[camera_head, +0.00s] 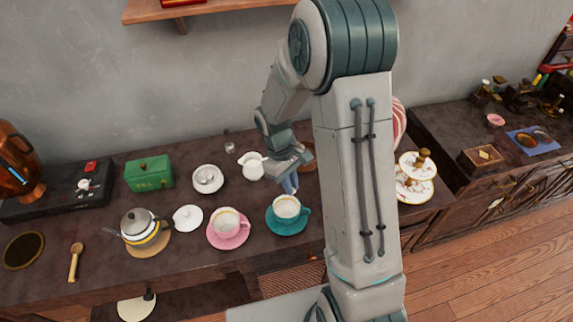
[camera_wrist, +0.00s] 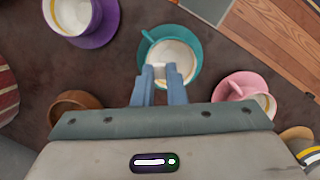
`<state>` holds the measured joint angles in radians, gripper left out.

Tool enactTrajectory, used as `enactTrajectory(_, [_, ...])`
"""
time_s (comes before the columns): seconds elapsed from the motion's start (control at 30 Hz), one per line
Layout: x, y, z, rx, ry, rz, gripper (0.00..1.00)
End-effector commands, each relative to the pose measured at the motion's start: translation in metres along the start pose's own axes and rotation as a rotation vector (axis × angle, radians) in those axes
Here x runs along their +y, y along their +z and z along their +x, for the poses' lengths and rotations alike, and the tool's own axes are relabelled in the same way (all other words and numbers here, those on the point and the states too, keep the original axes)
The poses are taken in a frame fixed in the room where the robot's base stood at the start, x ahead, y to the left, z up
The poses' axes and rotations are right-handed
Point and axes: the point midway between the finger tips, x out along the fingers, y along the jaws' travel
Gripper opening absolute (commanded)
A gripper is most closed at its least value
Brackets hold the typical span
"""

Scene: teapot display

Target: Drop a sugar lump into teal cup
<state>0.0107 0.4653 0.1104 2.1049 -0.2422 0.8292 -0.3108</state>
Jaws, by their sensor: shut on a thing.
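The teal cup (camera_head: 287,206) stands upright on its teal saucer (camera_head: 288,229) on the dark counter. It holds a pale, creamy drink. In the wrist view the teal cup (camera_wrist: 175,52) lies just beyond my fingertips. My gripper (camera_head: 290,184) is close above the back of the cup in the head view. In the wrist view my gripper (camera_wrist: 160,72) points down at the cup's near side, shut on a small pale sugar lump (camera_wrist: 159,69). The lump is hard to tell from the white cup interior behind it. In the head view the lump cannot be made out.
A pink cup (camera_head: 227,221) stands left of the teal one, with a teapot (camera_head: 138,227) farther left. A white creamer (camera_head: 252,166) and a white bowl (camera_head: 207,177) stand behind. A purple cup (camera_wrist: 72,14) and a wooden bowl (camera_wrist: 76,103) show in the wrist view.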

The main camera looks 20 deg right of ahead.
Motion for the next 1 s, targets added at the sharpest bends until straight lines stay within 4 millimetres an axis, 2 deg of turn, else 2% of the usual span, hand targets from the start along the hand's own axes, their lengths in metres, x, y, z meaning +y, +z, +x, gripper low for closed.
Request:
enactTrajectory(0.17, [0.001, -0.002, 0.010, -0.001, 0.000, -0.002, 0.00])
enactTrajectory(0.6, [0.002, -0.014, 0.056, -0.001, -0.001, 0.003, 0.00])
enactTrajectory(0.93, [0.002, -0.015, 0.058, 0.000, -0.001, 0.002, 0.00])
enactTrajectory(0.97, [0.002, -0.015, 0.058, 0.000, -0.001, 0.002, 0.17])
enactTrajectory(1.0, [0.002, -0.015, 0.058, 0.000, -0.001, 0.002, 0.28])
